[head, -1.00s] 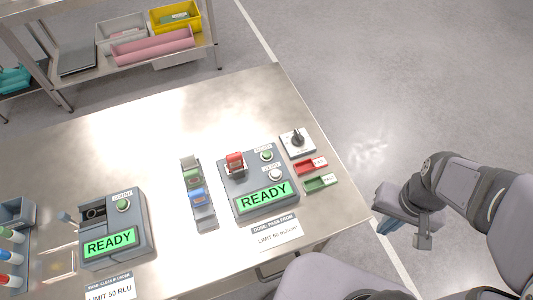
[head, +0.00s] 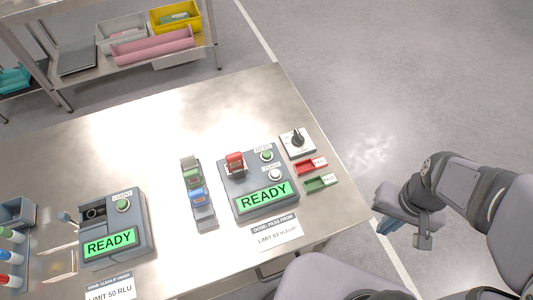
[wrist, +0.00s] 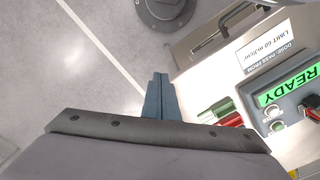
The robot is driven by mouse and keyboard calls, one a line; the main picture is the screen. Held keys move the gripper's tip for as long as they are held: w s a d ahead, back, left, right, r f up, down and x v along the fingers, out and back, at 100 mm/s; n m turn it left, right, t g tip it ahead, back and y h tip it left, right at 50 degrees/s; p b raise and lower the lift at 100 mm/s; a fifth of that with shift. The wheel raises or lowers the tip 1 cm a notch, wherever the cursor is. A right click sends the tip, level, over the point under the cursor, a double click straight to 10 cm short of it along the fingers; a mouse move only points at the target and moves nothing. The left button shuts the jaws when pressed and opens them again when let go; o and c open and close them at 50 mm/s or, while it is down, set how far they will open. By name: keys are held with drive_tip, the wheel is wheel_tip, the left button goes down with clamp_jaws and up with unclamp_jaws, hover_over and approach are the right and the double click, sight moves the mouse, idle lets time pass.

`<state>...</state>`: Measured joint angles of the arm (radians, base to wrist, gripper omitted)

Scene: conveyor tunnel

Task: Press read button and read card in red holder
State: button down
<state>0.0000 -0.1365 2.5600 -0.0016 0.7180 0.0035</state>
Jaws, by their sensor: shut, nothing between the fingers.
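The right-hand grey reader (head: 230,203) sits near the table's right end. Its green screen (head: 263,196) shows READY. A red holder (head: 235,160) stands in the slot at its upper left. The card itself is too small to make out. A green button (head: 267,155) and a white button (head: 275,174) sit above the screen; their labels are too small to read. My gripper (head: 386,228) is shut and empty, off the table's right edge. In the wrist view its blue fingers (wrist: 158,78) are together, with the reader apart from them to the right.
A rack (head: 203,213) holds green (head: 191,175) and blue (head: 197,195) holders. A second reader (head: 140,237) also shows READY. A knob box (head: 297,143), red tray (head: 311,167) and green tray (head: 321,184) line the table's right edge. The table's upper middle is clear.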

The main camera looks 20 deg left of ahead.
idle(0.8)
drive_tip(key=s+a+r+n+g+h+p, duration=0.1)
drive_tip(key=s+a+n+g+h+p, duration=0.1)
drive_tip(key=s+a+n+p, duration=0.55)
wheel_tip(320, 180, up, 5)
drive_tip(key=n+t+y, duration=0.7)
drive_tip(key=n+y, duration=0.3)
drive_tip(key=n, duration=0.3)
hover_over(267, 155)
drive_tip(key=shift+s+d+r, duration=0.1)
drive_tip(key=shift+d, duration=0.25)
wheel_tip(267, 155, down, 9)
drive_tip(key=b, duration=0.7)
drive_tip(key=shift+r+b, duration=0.1)
drive_tip(key=shift+b, duration=0.25)
